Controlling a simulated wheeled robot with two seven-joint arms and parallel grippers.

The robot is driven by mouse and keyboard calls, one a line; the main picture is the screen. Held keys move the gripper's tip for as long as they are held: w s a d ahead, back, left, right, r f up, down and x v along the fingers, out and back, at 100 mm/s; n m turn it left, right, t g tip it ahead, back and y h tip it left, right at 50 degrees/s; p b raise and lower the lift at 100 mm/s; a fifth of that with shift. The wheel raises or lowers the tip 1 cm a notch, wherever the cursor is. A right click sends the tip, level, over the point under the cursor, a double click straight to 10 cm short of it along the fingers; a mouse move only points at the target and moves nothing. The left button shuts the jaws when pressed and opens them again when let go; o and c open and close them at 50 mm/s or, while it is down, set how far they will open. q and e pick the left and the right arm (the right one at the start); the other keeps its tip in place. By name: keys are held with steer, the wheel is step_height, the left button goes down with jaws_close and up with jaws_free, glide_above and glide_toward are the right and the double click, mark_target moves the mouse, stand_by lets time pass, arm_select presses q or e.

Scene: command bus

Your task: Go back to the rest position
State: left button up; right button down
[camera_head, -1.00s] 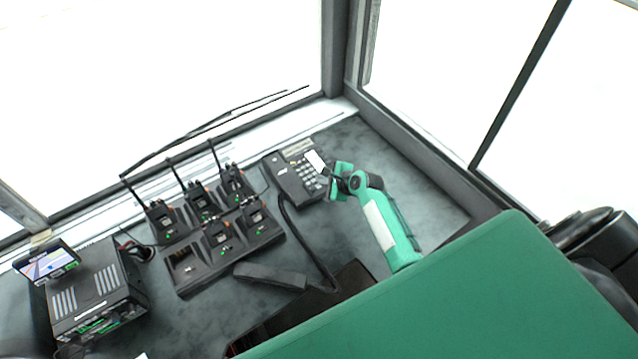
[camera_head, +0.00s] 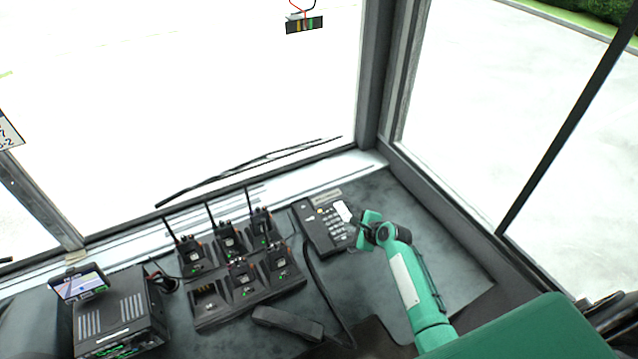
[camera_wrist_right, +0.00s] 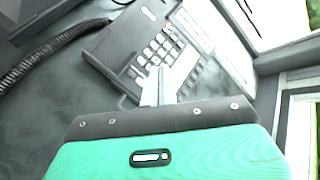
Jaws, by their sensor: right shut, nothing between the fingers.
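My right gripper (camera_head: 357,226) is at the right edge of the desk phone (camera_head: 322,229), at the end of my green arm. In the right wrist view my right gripper (camera_wrist_right: 160,86) shows as a narrow closed pair of fingers over the phone's keypad side, with nothing held. The phone (camera_wrist_right: 140,50) lies on the dashboard with its number keys facing up. Its handset (camera_head: 287,323) lies off the cradle on the dashboard, with the cord running to the phone. I cannot tell whether the fingers touch the phone. My left gripper is not in view.
A charger rack (camera_head: 250,291) with several radios stands left of the phone. A black box (camera_head: 117,312) with a small screen (camera_head: 79,284) stands farther left. The windscreen and window pillar (camera_head: 377,90) bound the dashboard. Bare dashboard (camera_head: 455,250) lies right of my arm.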

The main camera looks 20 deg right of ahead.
steer(key=s+a+r+n+g, duration=0.2)
steer(key=s+a+n, duration=0.2)
steer(key=s+n, duration=0.4)
steer(key=s+a+r+n+g, duration=0.1)
steer(key=s+a+n+g, duration=0.15)
steer(key=s+n, duration=0.65)
steer(key=s+a+r+n+g+h, duration=0.15)
steer(key=s+r+n, duration=0.3)
steer(key=s, duration=0.45)
steer(key=s+a+r+n+g+h, duration=0.15)
steer(key=s+r+n, duration=0.3)
steer(key=s, duration=0.55)
steer(key=s+d+f+b+x, duration=0.15)
steer(key=s+x, duration=0.25)
steer(key=x, duration=1.2)
steer(key=s+b+x, duration=0.3)
steer(key=s+x, duration=0.1)
steer(key=x, duration=1.3)
steer(key=s+d+f+g+b, duration=0.1)
steer(key=s+f+b, duration=0.1)
steer(key=s+f, duration=0.7)
steer(key=s+d+f+b, duration=0.2)
steer(key=s+f, duration=0.8)
steer(key=f, duration=0.7)
steer(key=shift+d+f+m+g+b, duration=0.15)
steer(key=shift+d+m+g+b, duration=0.15)
steer(key=shift+b, duration=0.3)
